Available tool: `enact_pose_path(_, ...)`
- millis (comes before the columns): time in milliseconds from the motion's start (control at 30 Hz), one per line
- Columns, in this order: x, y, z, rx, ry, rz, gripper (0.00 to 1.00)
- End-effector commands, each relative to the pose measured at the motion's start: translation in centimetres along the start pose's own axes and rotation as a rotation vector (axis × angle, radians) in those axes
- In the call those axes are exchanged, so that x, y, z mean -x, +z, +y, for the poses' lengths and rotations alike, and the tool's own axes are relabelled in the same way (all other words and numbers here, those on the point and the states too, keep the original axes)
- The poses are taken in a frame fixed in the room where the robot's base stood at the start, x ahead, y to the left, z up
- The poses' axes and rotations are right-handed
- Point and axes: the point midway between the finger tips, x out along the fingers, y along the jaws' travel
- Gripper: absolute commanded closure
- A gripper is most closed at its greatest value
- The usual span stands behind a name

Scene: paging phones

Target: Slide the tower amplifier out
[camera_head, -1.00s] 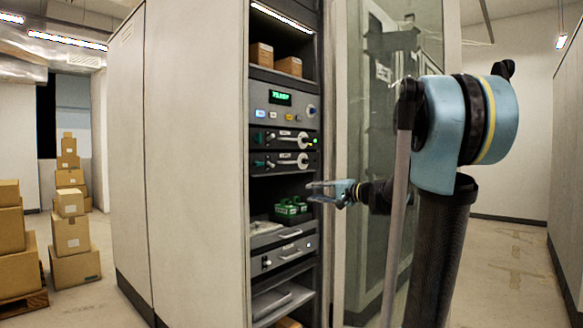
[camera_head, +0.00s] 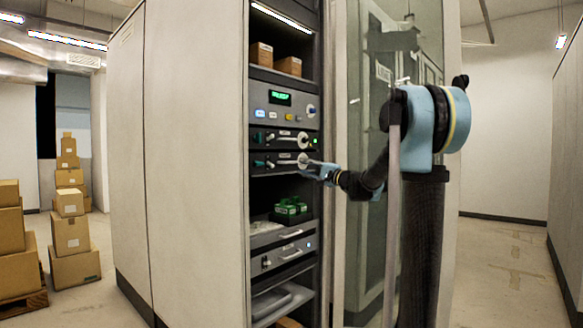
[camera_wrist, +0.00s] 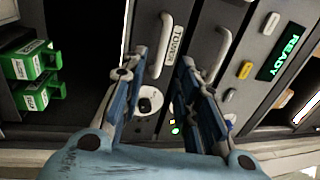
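The tower amplifier (camera_head: 262,165) is the lower of two similar dark units in the rack, flush with the front. In the wrist view, its panel (camera_wrist: 148,122) carries the label "TOWER" (camera_wrist: 177,44), a pale bar handle (camera_wrist: 161,48) and a round knob or lock. My gripper (camera_head: 314,168) is at the right end of this unit in the head view. In the wrist view my gripper (camera_wrist: 163,60) is open, with the tower handle seen between its fingertips. I cannot tell whether a finger touches the handle.
A similar unit (camera_head: 265,137) sits just above, its handle (camera_wrist: 222,52) close to one finger. A unit with a green "READY" display (camera_head: 280,98) is higher. Green boxes (camera_head: 291,208) stand on the shelf below. The glass cabinet door (camera_head: 365,235) stands open at the right.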

Motion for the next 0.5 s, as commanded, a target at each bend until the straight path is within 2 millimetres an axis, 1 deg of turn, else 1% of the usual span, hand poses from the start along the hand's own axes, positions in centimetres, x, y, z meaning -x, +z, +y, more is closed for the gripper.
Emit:
enact_pose_path(33, -1.0, 0.0, 0.0, -0.001, 0.000, -0.002, 0.71)
enact_pose_path(300, -5.6, 0.0, 0.0, 0.001, 0.001, -0.001, 0.71)
enact_pose_path(400, -7.0, 0.1, 0.0, 0.000, 0.001, -0.002, 0.71)
enact_pose_path(500, -7.9, 0.0, 0.0, 0.000, 0.001, 0.000, 0.71)
